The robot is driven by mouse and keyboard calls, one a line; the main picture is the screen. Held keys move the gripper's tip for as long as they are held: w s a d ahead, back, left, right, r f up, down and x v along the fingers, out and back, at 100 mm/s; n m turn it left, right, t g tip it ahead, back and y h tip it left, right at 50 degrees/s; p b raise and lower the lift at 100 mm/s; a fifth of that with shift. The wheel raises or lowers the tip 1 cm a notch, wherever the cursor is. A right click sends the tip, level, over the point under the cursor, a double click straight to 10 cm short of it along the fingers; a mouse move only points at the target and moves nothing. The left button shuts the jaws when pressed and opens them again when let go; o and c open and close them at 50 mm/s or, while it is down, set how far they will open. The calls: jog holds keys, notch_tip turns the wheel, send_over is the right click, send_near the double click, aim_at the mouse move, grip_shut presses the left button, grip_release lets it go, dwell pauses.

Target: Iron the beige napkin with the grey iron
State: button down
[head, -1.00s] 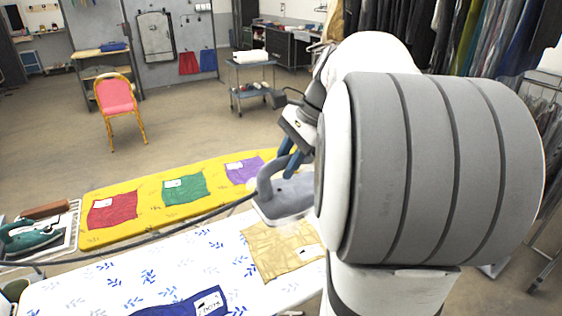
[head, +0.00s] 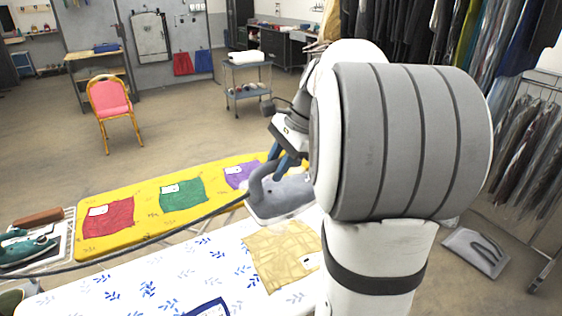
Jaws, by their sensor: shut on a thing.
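The beige napkin (head: 283,254) lies creased on the white, blue-leaf ironing board (head: 180,278), with a white label near its right edge. The grey iron (head: 279,196) is just beyond the napkin's far edge, its handle towards my gripper. My gripper (head: 277,170) is shut on the grey iron's handle, its blue fingers partly hidden by my arm. I cannot tell whether the iron's soleplate touches the board. My arm hides the right part of the board.
A yellow board (head: 150,224) behind holds red (head: 108,219), green (head: 183,195) and purple (head: 239,174) napkins. A teal iron (head: 25,249) stands on a rack at left. A dark cord crosses the boards. A blue napkin (head: 208,309) lies at the front.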

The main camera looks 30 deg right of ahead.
jog(key=w+a+f+b, duration=0.1)
jog(key=w+f+b, duration=0.1)
jog(key=w+f, duration=0.3)
jog(key=w+a+f+b, duration=0.1)
jog(key=w+f, duration=0.4)
jog(key=f, duration=0.7)
jog(key=shift+w+a+f+b, duration=0.2)
jog(key=shift+a+f+b, duration=0.1)
jog(key=shift+b, duration=0.5)
jog(key=shift+d, duration=0.15)
